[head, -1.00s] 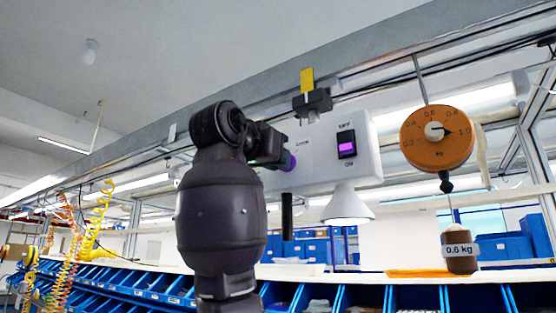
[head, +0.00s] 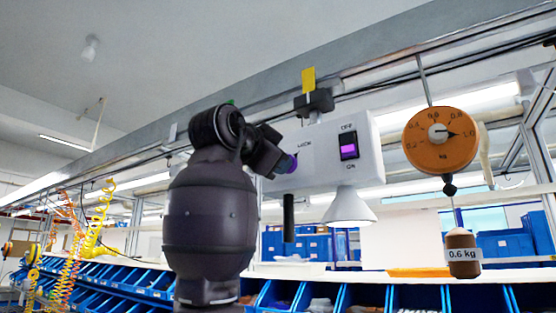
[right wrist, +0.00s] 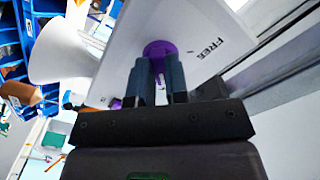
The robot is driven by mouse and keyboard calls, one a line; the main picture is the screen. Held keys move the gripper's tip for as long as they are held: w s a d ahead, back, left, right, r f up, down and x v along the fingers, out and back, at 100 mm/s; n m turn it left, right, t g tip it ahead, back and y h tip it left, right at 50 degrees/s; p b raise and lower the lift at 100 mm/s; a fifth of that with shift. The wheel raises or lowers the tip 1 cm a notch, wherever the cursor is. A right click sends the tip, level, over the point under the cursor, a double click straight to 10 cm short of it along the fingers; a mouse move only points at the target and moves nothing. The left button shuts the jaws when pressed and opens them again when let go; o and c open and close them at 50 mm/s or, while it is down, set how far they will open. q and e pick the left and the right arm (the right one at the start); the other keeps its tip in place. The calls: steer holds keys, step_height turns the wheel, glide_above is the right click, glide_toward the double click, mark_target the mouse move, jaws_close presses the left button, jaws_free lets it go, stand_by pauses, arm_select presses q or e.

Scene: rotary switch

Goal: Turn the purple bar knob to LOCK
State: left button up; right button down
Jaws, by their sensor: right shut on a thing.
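The purple bar knob (head: 290,163) sits on the left part of a white panel box (head: 325,165) hung under the rail. In the head view it is mostly hidden by my right gripper (head: 281,161). In the right wrist view the two fingers (right wrist: 160,82) are shut on the purple knob (right wrist: 160,49), one on each side. The word FREE (right wrist: 210,47) is printed beside the knob there. A small label that looks like LOCK (head: 304,142) shows in the head view. The bar's exact pointing direction is hard to tell. My left gripper is not in view.
A purple rocker switch (head: 348,145) marked OFF and ON is on the same box. A white lamp shade (head: 348,207) hangs below it. An orange dial scale (head: 440,138) with a 0.6 kg weight (head: 462,253) hangs to the right. Blue bins (head: 370,297) line the shelf below.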

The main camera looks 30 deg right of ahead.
stand_by(0.5)
steer(key=c, duration=1.1)
jaws_free()
steer(key=shift+a, duration=0.1)
steer(key=b+v, duration=0.2)
steer(key=v, duration=0.8)
steer(key=shift+s+a, duration=0.15)
steer(key=shift+a, duration=0.2)
